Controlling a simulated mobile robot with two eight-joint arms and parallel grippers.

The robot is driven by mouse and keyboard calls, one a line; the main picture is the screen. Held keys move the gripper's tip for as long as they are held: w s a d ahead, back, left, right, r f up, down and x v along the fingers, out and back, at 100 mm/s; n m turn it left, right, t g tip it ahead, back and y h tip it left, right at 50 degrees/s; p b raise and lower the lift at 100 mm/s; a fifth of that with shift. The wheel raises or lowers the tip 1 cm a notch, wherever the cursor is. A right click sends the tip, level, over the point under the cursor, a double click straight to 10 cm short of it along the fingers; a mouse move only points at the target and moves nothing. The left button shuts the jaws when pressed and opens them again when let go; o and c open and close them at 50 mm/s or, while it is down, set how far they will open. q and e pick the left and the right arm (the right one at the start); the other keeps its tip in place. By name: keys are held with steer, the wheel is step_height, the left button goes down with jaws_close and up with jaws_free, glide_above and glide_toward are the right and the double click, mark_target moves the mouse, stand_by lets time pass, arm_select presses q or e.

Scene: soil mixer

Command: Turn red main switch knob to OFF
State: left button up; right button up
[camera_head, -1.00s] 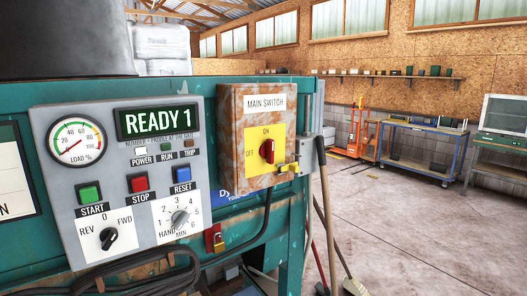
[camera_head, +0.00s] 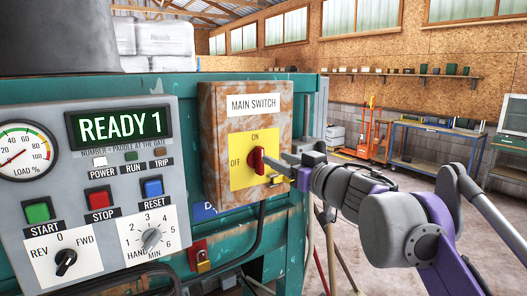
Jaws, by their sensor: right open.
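The red main switch knob (camera_head: 257,161) sits on a yellow plate (camera_head: 240,174) marked ON at the top and OFF at the left. The knob stands upright, in line with ON. The plate is on the rusty main switch box (camera_head: 207,135). My right gripper (camera_head: 283,169) reaches in from the right, with its fingertips close beside the knob's right side. It is open; whether the fingers touch the knob I cannot tell. My left gripper is not in view.
The grey control panel (camera_head: 102,205) with its green READY 1 display (camera_head: 119,126) stands left of the box. A blue workbench (camera_head: 432,146) and an orange pallet truck (camera_head: 374,137) stand far behind; open floor lies between.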

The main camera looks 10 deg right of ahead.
mark_target(262, 151)
steer(key=p+x, duration=0.1)
steer(key=x, duration=0.6)
steer(key=shift+w, duration=0.25)
jaws_close()
